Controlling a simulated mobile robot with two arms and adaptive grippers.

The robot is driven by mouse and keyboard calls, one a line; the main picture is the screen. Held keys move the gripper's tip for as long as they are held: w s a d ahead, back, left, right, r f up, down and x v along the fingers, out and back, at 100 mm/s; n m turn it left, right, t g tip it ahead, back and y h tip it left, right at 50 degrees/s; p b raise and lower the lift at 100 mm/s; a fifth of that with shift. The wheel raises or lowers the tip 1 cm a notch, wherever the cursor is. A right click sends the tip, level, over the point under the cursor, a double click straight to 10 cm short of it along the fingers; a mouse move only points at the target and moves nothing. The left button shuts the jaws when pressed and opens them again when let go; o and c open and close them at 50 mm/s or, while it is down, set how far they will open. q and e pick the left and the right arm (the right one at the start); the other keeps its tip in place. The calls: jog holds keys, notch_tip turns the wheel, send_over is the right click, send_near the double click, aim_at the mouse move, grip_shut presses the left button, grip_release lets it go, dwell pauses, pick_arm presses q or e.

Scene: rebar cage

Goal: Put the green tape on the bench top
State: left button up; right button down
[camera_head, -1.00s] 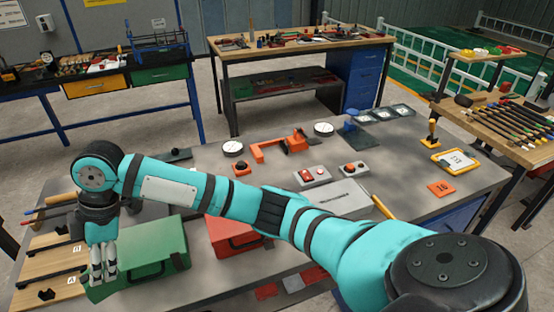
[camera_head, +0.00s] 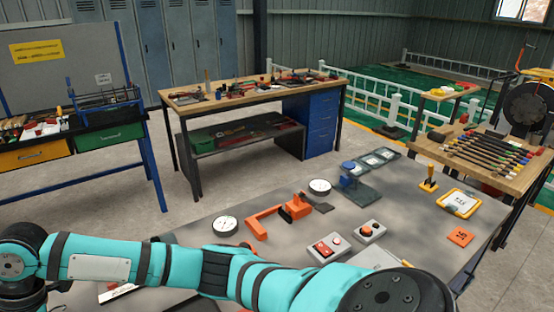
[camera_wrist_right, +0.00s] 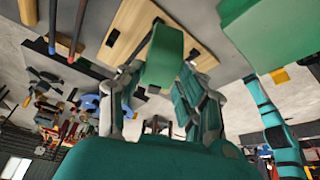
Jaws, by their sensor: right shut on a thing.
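In the right wrist view, my right gripper (camera_wrist_right: 160,80) is shut on a green block-like thing, which I take to be the green tape (camera_wrist_right: 164,54). It sits between the two fingertips, and its far side is hidden. In the head view my right arm reaches across the front from right to left, and its gripper is outside the picture. The grey bench top (camera_head: 425,238) spreads out behind my arm. My left gripper is in neither view.
On the bench stand an orange clamp (camera_head: 270,218), round gauges (camera_head: 225,226), button boxes (camera_head: 328,248), a yellow-framed tablet (camera_head: 459,203) and an orange tag (camera_head: 460,237). The wrist view shows a wooden board (camera_wrist_right: 126,32) and a green case (camera_wrist_right: 268,35). Bare bench lies right of the button boxes.

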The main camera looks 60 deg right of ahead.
jog(key=shift+w+f+b, duration=0.25)
jog(key=shift+f+b, duration=0.1)
jog(key=shift+f, duration=1)
jog(key=shift+s+f+b, duration=0.15)
jog(key=shift+f+b, duration=0.1)
jog(key=shift+b, duration=0.15)
jog(key=shift+s, duration=0.1)
jog(key=shift+w+d+f, duration=0.1)
jog(key=shift+w+d, duration=0.1)
jog(key=shift+d, duration=0.15)
jog(key=d+f+p, duration=0.1)
jog(key=d+p, duration=0.1)
jog(key=d, duration=0.3)
jog(key=d+f+p, duration=0.2)
jog(key=d, duration=0.3)
jog(key=d+f+p, duration=0.1)
jog(key=d+p, duration=0.1)
jog(key=d, duration=0.3)
jog(key=shift+s+d+f, duration=0.15)
jog(key=shift+s+f, duration=0.15)
jog(key=shift+f, duration=0.15)
jog(key=c, duration=0.9)
grip_release()
jog(key=shift+f, duration=0.1)
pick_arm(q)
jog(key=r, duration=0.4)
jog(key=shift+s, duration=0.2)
pick_arm(e)
jog(key=shift+o, duration=0.2)
